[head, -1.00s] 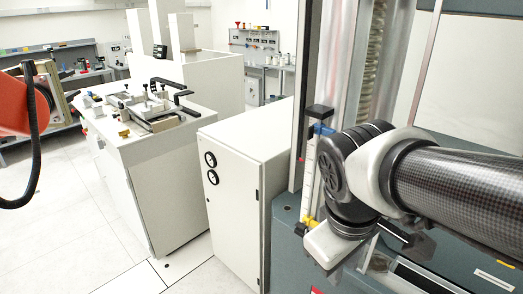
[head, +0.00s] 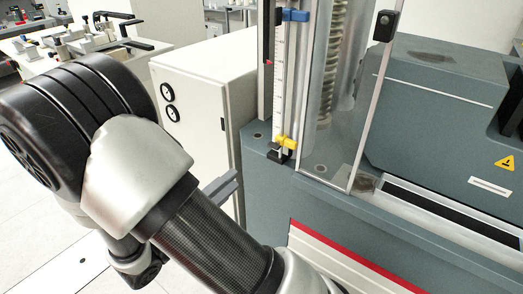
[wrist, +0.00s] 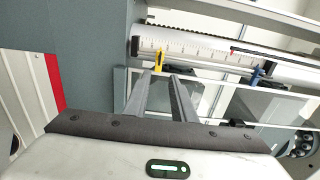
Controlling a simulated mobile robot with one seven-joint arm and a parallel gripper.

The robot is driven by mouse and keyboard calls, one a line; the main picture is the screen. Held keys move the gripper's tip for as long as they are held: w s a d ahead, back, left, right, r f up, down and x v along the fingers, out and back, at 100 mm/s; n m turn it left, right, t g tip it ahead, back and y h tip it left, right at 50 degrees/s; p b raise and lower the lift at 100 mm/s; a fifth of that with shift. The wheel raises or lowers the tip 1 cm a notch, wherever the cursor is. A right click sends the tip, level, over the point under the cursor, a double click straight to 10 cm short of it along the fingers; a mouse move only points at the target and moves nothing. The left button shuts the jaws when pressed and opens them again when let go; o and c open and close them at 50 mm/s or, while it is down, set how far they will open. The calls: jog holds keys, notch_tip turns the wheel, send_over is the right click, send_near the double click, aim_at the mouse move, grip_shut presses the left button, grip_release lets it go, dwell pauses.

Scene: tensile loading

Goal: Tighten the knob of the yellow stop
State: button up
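The yellow stop (head: 285,142) sits low on the upright scale rail (head: 279,85), close above the grey machine base. In the wrist view the yellow stop (wrist: 157,64) shows just beyond my fingertips, roughly in line with the gap between them. My gripper (wrist: 161,76) has its two grey fingers apart with nothing between them. In the head view only part of a grey finger (head: 222,185) shows, left of and below the stop; my arm hides the rest. The stop's knob is too small to make out clearly.
A blue stop (head: 295,15) sits higher on the rail. A clear guard panel (head: 350,110) stands right of the rail. A white cabinet (head: 200,95) stands to the left. The grey machine base (head: 262,190) with a red stripe lies below.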

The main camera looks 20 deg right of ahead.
aim_at(275, 145)
jog(key=b+x, duration=0.3)
jog(key=x, duration=1.4)
jog(key=shift+d, duration=0.15)
grip_shut()
